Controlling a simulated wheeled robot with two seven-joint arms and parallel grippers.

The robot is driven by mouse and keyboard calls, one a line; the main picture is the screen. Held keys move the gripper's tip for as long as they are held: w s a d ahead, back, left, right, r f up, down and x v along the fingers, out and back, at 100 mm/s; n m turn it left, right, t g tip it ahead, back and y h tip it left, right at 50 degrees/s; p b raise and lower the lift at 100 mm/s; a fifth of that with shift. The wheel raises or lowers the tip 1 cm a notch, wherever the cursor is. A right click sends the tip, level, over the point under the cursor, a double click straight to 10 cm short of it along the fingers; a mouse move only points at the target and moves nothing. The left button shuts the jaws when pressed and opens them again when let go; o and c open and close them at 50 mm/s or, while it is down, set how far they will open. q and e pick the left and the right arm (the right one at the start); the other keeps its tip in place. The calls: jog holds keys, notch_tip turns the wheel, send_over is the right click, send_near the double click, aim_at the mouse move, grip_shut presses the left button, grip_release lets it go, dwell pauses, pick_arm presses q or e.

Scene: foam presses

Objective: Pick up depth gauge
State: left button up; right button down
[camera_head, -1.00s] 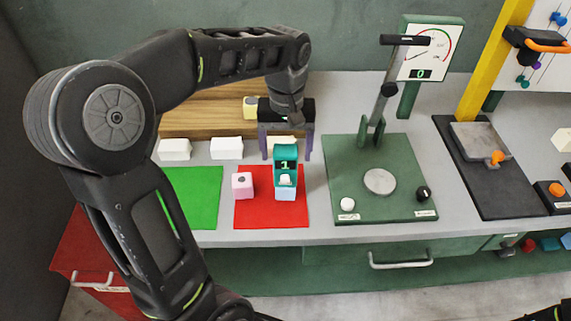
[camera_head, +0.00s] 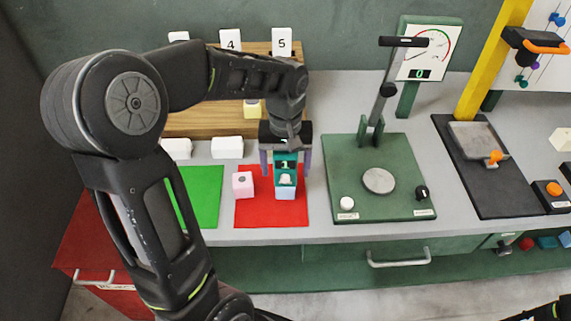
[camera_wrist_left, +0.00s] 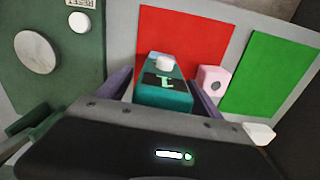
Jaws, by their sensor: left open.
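The depth gauge (camera_head: 286,161) is a teal block with a black display showing 1 and a white knob. It sits over a light blue block (camera_head: 286,193) on the red mat (camera_head: 260,213). In the wrist view the gauge (camera_wrist_left: 165,92) stands between two purple fingers. My left gripper (camera_head: 285,172) is open and reaches down from above, one finger on each side of the gauge. I cannot tell whether the fingers touch it.
A pink block (camera_head: 243,184) lies close left of the gauge. The green mat (camera_head: 200,195) is bare. A green press (camera_head: 345,165) with a dial stands to the right. White blocks (camera_head: 227,147) and a wooden stand (camera_head: 200,122) are behind.

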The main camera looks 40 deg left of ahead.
pick_arm(q)
grip_shut()
dwell(0.9)
jog(key=shift+r, duration=0.15)
notch_tip(320, 180, up, 10)
jog(key=shift+f+b, duration=0.1)
jog(key=shift+b, duration=0.4)
dwell(0.4)
